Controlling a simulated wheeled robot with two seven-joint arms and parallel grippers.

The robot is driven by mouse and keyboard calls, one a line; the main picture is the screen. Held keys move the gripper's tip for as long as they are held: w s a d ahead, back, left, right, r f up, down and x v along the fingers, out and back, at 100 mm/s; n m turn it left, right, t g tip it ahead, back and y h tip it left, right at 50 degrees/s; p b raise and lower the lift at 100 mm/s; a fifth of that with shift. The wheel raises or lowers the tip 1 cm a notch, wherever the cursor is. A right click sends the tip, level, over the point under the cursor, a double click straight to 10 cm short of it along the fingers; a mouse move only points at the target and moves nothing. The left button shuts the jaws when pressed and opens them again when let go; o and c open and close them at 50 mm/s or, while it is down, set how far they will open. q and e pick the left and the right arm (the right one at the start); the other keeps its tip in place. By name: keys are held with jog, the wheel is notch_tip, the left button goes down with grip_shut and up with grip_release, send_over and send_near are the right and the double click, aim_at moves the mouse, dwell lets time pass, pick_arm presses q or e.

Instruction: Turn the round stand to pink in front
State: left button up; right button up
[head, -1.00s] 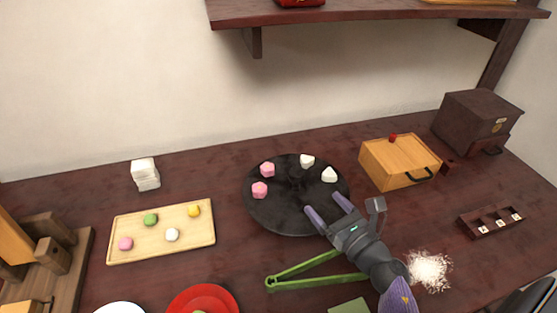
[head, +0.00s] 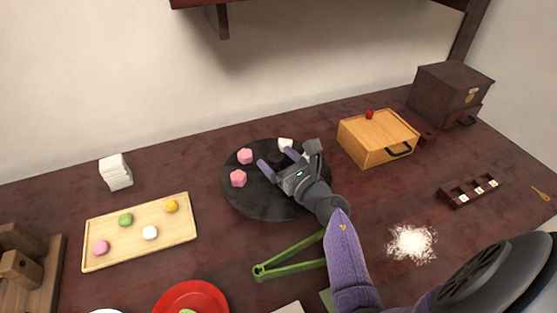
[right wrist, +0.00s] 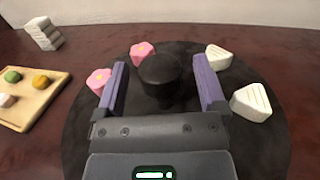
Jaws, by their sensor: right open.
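The round stand (head: 251,203) is a dark disc on the table, centre of the head view. Two pink pieces, one (head: 238,178) nearer and one (head: 245,156) farther, sit on its left side. White pieces sit on its far and right side; one (head: 286,145) shows beside my gripper, and two show in the right wrist view (right wrist: 251,102). My right gripper (head: 278,162) is open over the stand. In the right wrist view its fingers stand either side of the stand's black central knob (right wrist: 160,76); I cannot tell that they touch it. My left gripper is not in view.
A wooden tray (head: 88,262) with several coloured sweets lies to the left. Green tongs (head: 292,268) and a red plate (head: 164,304) lie in front. A wooden box (head: 362,146) stands right of the stand, with white powder (head: 411,243) nearer.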

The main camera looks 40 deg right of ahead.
grip_shut()
